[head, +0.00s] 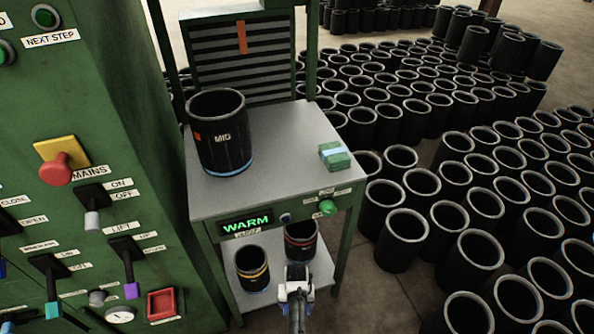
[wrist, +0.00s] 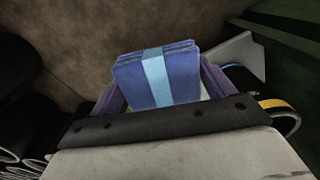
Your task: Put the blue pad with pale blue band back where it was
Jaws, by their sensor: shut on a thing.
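In the wrist view, the blue pad with the pale blue band (wrist: 152,80) sits between the purple fingers of my gripper (wrist: 160,88). My gripper is shut on the pad. In the head view, my gripper (head: 297,272) is at the lower middle, in front of the lower shelf of the green stand. I cannot make out the pad in the head view; my gripper hides it.
The stand's grey top (head: 270,185) bears a black sleeve marked MID (head: 222,138) and a green pad with a pale blue band (head: 335,155). A yellow-banded sleeve (head: 251,270) and a red-banded sleeve (head: 300,240) stand on the lower shelf. Many black sleeves crowd the floor at right.

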